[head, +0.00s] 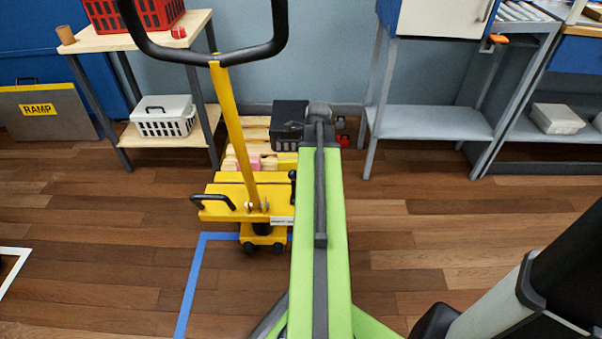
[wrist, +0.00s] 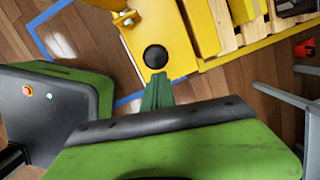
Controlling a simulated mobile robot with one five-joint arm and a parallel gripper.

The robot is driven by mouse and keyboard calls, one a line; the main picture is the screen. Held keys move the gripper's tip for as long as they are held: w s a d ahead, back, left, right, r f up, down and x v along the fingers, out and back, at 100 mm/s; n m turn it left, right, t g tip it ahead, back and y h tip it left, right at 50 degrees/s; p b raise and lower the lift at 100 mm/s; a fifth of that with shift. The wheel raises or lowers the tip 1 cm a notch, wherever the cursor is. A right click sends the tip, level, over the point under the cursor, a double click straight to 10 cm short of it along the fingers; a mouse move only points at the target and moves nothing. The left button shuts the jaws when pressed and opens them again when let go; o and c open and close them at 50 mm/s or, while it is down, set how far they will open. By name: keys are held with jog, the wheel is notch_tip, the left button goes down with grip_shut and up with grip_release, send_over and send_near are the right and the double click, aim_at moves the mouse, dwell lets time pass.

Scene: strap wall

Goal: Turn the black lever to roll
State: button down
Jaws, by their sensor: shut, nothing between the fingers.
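A yellow pallet jack (head: 222,210) stands on the wood floor, its upright yellow pole topped by a black loop handle (head: 205,55). A short upright black lever (head: 293,188) is at its right side, just left of my arm, above a small white label (head: 281,219). Another black bent handle (head: 212,200) is at its left. In the wrist view, a round black knob (wrist: 155,57) shows on the yellow body; I cannot tell whether it is the lever's end. My gripper (wrist: 158,77) is shut and empty, its green fingertips just below the knob in the picture. My arm hides the gripper in the head view.
A wooden pallet (head: 258,131) with a black crate (head: 289,120) is behind the jack. A wooden-topped table (head: 110,40) stands at the back left and a grey shelf (head: 430,122) at the back right. Blue tape (head: 194,285) marks the floor. Floor at the right is clear.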

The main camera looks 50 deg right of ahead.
jog(key=s+d+r+p, duration=0.1)
jog(key=s+r+p, duration=0.3)
jog(key=r+p, duration=0.7)
jog(key=shift+d, duration=0.15)
